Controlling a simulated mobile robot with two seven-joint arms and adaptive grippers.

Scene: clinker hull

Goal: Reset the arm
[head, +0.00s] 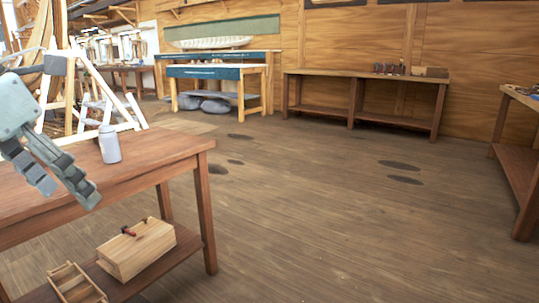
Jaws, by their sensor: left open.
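My left gripper (62,183) comes in from the left edge and hangs above the reddish-brown wooden table (165,152). Its fingers point down and to the right, stand apart, and have nothing between them. A small grey-white bottle (109,144) stands upright on the table, to the right of the gripper and apart from it. My right gripper is not in the head view.
The table's lower shelf holds a wooden box (137,250) and a slatted wooden tray (76,284). A long bench (364,76) stands at the back wall, a teal-topped workbench (212,72) at back left, another bench (518,165) at right. The plank floor (330,200) between is clear.

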